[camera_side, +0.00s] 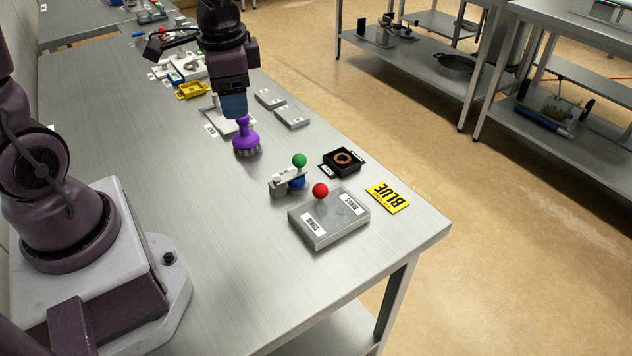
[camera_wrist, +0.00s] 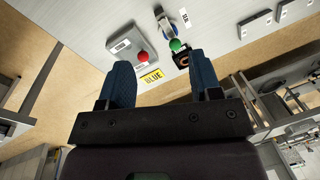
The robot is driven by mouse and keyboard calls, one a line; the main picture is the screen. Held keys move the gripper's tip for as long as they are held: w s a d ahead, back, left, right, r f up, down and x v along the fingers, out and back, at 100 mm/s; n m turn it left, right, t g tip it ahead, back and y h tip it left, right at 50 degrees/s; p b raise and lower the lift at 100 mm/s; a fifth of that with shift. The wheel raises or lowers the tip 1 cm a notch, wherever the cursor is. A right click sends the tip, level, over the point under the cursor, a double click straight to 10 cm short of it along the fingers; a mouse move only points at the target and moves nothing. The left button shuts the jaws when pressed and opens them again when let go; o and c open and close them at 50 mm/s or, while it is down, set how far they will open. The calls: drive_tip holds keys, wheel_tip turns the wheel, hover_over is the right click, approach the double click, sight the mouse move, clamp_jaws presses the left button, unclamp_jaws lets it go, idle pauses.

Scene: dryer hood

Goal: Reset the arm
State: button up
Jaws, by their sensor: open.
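My gripper (camera_side: 235,105) hangs over the steel table (camera_side: 180,230) in the side view. In the wrist view its two blue fingers (camera_wrist: 163,82) stand wide apart with nothing between them. A purple brush (camera_side: 246,138) with grey bristles stands upright on the table just below the fingers in the side view. Its handle top overlaps the fingertips there, but the wrist view does not show the brush.
A grey box (camera_side: 330,219) with a red ball, a lever with a green ball (camera_side: 300,160), a black box (camera_side: 343,161) and a yellow BLUE sign (camera_side: 388,197) sit near the table's corner. Grey blocks (camera_side: 291,117) and a yellow tray (camera_side: 193,90) lie farther back. The near-middle table is clear.

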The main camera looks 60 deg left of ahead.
drive_tip(key=s+d+r+n+t+h, duration=0.1)
drive_tip(key=s+d+r+n+t, duration=0.2)
drive_tip(key=s+d+r, duration=0.3)
wheel_tip(320, 180, up, 5)
drive_tip(key=s+t, duration=0.1)
drive_tip(key=s, duration=0.1)
drive_tip(key=shift+s+n+t, duration=0.35)
drive_tip(key=shift+n+t, duration=0.05)
drive_tip(key=shift+f, duration=0.1)
idle(0.9)
